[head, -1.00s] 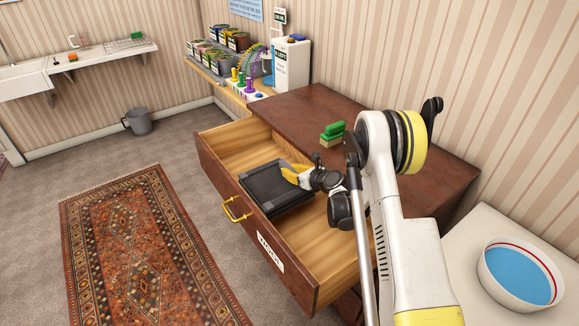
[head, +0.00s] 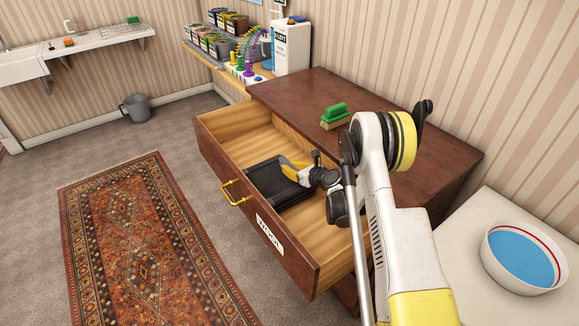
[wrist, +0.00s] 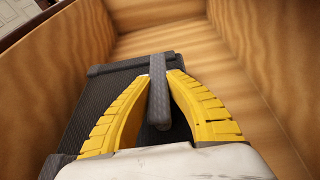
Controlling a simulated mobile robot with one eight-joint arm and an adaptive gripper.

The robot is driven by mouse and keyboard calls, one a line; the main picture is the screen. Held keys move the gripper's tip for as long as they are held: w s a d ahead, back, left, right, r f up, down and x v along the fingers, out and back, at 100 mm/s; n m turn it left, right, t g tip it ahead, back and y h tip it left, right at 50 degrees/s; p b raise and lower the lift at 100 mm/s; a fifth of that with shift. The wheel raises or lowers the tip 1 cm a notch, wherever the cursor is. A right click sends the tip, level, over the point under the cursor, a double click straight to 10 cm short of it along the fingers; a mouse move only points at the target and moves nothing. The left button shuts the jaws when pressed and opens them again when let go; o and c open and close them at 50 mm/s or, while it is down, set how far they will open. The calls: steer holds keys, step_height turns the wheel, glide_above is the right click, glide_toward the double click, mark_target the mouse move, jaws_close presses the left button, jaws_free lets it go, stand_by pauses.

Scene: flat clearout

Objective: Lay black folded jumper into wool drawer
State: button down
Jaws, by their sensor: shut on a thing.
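The black folded jumper (head: 271,184) is a flat dark square inside the open wooden wool drawer (head: 228,148), in its middle part. My gripper (head: 290,166) reaches in over the drawer from the right. In the wrist view my yellow fingers (wrist: 157,80) are shut on a raised dark ridge of the jumper (wrist: 100,88). The drawer's wooden walls (wrist: 262,60) rise on both sides. The drawer front carries a brass handle and a white label (head: 269,234). I cannot tell whether the jumper's underside rests fully on the drawer floor.
A green-handled brush (head: 335,115) stands on the dresser top (head: 300,98). A white bowl with blue inside (head: 523,258) sits on a pale surface at the right. Pots and a white container (head: 291,46) stand on a shelf behind. The drawer's near end is bare.

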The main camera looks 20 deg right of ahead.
steer(key=shift+f, duration=0.5)
stand_by(0.3)
steer(key=c, duration=1.4)
jaws_free()
step_height(320, 180, up, 10)
